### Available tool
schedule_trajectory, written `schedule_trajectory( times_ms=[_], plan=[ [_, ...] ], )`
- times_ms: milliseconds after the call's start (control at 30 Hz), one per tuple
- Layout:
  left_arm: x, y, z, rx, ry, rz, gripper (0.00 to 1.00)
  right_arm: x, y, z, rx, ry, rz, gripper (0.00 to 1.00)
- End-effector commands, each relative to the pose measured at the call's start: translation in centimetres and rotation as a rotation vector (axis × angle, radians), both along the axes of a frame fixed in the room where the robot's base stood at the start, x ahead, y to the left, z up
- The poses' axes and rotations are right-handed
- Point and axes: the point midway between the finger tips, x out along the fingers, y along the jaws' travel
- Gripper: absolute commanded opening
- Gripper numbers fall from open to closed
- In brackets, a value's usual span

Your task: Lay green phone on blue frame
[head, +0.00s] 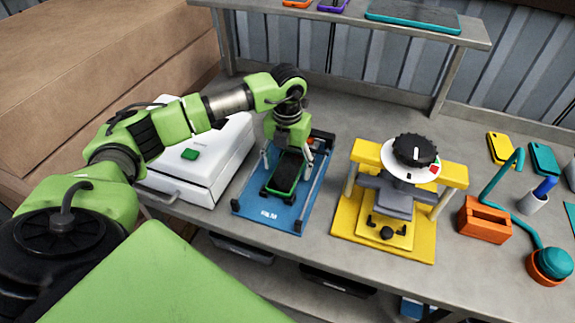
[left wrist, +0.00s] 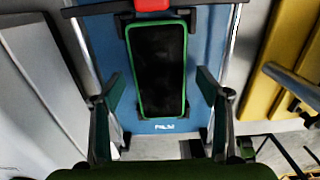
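The green phone (head: 287,174), with a dark screen and green rim, lies along the blue frame (head: 268,215). In the left wrist view, the phone (left wrist: 158,70) sits between black clips of the frame (left wrist: 205,50), near the frame's labelled edge. My left gripper (head: 287,160) is directly above the phone, pointing down. Its fingers stand apart, one on each side; the left wrist view shows gaps between the fingers (left wrist: 159,88) and the phone's long sides. The gripper hides the frame's far part in the head view. My right gripper is not in view.
A white machine (head: 200,160) with a green button stands left of the frame. A yellow press (head: 385,235) with a black knob stands right. Farther right are an orange block (head: 484,222) and a teal lamp (head: 548,265). A shelf (head: 420,35) runs behind, holding phones.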

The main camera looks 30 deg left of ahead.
Motion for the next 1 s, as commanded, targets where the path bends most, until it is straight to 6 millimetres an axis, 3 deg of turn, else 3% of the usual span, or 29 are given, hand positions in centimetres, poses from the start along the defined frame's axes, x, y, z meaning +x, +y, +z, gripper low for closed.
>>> schedule_trajectory(
  times_ms=[267, 700, 1000],
  plan=[
    [0.1, 0.0, 0.8, 0.000, -0.001, 0.000, 0.69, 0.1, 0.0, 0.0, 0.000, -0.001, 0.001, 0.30],
    [0.1, 0.0, 9.4, 0.000, -0.004, -0.001, 0.69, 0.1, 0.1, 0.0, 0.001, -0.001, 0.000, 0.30],
    [0.0, 0.0, 12.0, -0.001, 0.000, 0.000, 0.69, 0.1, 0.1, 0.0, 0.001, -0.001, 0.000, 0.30]
  ],
)
